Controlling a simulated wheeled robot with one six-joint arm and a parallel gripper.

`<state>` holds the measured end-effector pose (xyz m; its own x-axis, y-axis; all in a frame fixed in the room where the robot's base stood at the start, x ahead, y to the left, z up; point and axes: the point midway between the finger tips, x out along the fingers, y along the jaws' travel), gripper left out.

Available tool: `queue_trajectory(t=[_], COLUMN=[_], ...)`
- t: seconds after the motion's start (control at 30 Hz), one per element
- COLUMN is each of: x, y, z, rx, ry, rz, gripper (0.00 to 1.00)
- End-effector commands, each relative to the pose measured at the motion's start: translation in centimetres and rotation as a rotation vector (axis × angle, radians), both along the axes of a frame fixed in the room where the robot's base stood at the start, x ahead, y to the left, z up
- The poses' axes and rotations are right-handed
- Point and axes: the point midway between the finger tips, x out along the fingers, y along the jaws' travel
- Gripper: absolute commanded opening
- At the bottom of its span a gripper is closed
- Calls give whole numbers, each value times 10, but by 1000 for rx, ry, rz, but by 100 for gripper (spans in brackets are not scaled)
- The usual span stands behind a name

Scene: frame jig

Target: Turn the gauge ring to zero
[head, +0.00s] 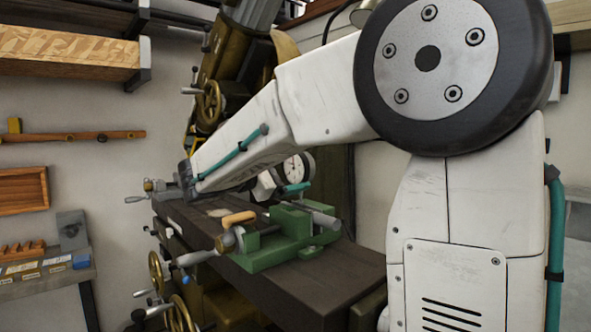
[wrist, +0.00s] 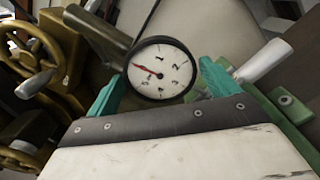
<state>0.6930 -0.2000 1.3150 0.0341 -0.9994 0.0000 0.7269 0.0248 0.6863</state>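The digits are too small to read surely. My gripper (wrist: 162,71) has its two teal fingers spread, one on each side of the ring. Whether either touches the ring I cannot tell.
A green vise (head: 275,254) with a metal handle and a wooden-handled tool (head: 239,218) lies on the dark bench (head: 335,285). A brass-coloured machine with handwheels (head: 209,103) stands behind. Shelves line the left wall.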

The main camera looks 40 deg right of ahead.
Motion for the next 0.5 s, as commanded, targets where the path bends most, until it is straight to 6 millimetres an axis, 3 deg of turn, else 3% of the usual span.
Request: queue_trajectory(t=[0.27, 0.5], x=[0, 0], y=[1, 26], z=[0, 0], rx=[0, -1], ry=[2, 2], rz=[0, 4], gripper=[87, 87])
